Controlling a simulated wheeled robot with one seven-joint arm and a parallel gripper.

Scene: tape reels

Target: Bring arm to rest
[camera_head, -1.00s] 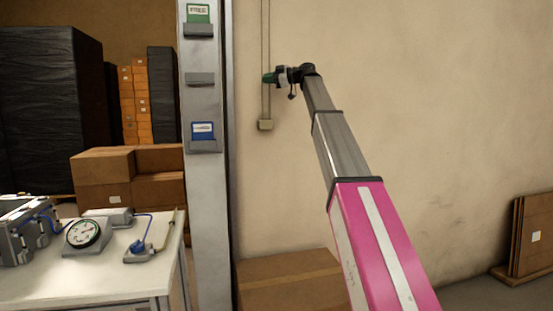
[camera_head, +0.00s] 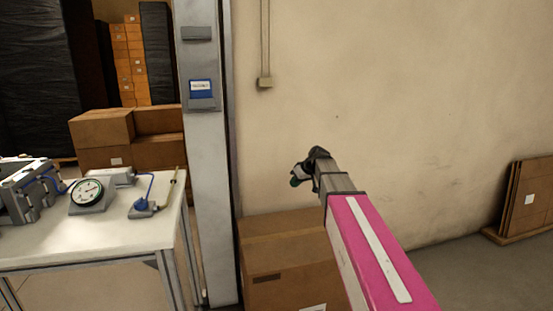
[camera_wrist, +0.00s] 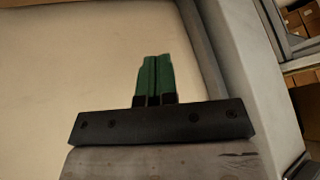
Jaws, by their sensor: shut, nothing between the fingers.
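My arm (camera_head: 372,245), with a pink sleeve and a grey section, reaches forward from the bottom right in the head view. My gripper (camera_head: 295,181) is at its far end, in front of the beige wall and just above a large cardboard box. It is small there and partly hidden by the wrist. In the wrist view my gripper (camera_wrist: 154,60) has two green fingers side by side, shut with nothing between them.
A white table (camera_head: 110,240) with a dial gauge (camera_head: 88,193) and blue-cabled devices stands at left. A grey column (camera_head: 207,190) separates it from my arm. The cardboard box (camera_head: 290,262) lies below my gripper. Flat cardboard (camera_head: 527,197) leans on the right wall.

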